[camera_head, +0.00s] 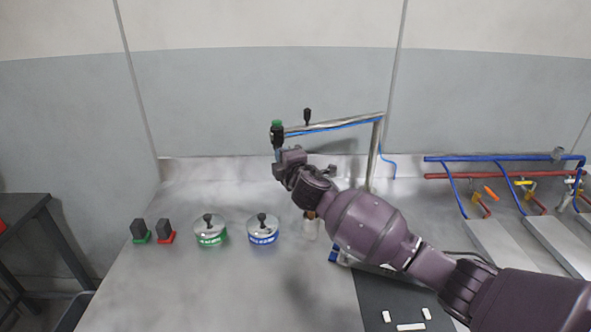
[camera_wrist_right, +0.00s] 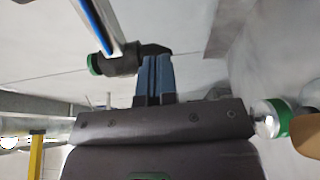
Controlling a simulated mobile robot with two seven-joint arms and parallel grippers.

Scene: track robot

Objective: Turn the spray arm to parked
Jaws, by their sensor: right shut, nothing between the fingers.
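The spray arm (camera_head: 335,125) is a metal bar with a blue hose along it. It reaches left from an upright post (camera_head: 373,160) at the back of the counter. Its left end has a black head with a green cap (camera_head: 277,125); a black knob (camera_head: 307,116) stands up along the bar. My right gripper (camera_head: 278,154) is just below the black head. In the right wrist view the shut, empty fingers (camera_wrist_right: 154,68) are right at the black head (camera_wrist_right: 125,60); I cannot tell whether they touch. My left gripper is not in view.
Two round lidded pots, one green-labelled (camera_head: 210,238) and one blue-labelled (camera_head: 263,238), stand on the counter. Green (camera_head: 139,236) and red (camera_head: 165,237) black-topped blocks stand left of them. Pipes with valves (camera_head: 500,170) are at the right. A dark mat (camera_head: 385,295) lies in front.

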